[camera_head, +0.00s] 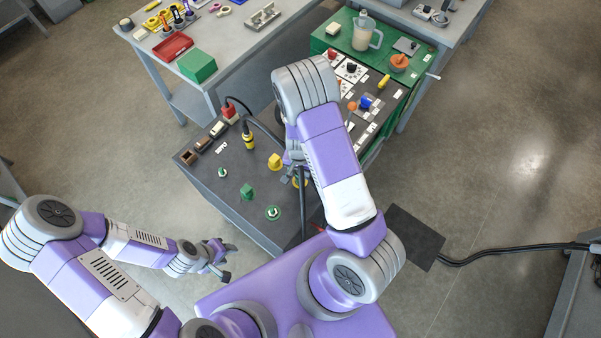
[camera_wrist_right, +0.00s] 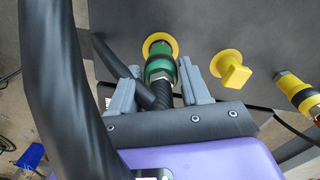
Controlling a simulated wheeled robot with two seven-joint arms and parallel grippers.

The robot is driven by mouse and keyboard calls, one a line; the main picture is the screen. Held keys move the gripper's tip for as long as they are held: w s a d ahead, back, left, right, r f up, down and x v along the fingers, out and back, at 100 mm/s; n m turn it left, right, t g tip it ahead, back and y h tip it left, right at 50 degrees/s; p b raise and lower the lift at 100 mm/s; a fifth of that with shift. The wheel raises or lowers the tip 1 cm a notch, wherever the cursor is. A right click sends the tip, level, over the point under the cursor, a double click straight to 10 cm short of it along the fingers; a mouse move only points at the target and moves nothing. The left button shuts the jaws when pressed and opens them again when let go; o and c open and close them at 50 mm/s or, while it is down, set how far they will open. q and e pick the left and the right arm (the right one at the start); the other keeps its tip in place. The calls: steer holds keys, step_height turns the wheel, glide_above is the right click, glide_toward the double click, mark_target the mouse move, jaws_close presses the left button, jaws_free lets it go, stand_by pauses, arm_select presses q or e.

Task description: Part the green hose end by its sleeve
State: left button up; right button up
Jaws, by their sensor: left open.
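The green hose end (camera_wrist_right: 161,66) is seated in a yellow-ringed port (camera_wrist_right: 160,46) on the dark panel, with its black hose running back toward my wrist. My right gripper (camera_wrist_right: 160,86) is open, one grey finger on each side of the green sleeve and hose. I see a gap on the left; whether the right finger touches is unclear. In the head view the right gripper (camera_head: 294,166) is over the cart's front panel, and my arm hides most of the hose end. My left gripper (camera_head: 226,261) is open and empty, left of the cart and low.
A yellow knob (camera_wrist_right: 235,71) and a red-and-yellow connector (camera_wrist_right: 304,94) sit right of the hose end. The cart panel (camera_head: 208,186) also carries green ports (camera_head: 273,212) and a green knob (camera_head: 247,191). A thick black cable crosses the wrist view's left side.

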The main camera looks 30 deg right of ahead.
jaws_close()
steer(key=shift+r+p, duration=2.6)
steer(key=shift+r, duration=0.4)
step_height(320, 180, up, 5)
steer(key=p, duration=0.4)
steer(key=shift+r, duration=2)
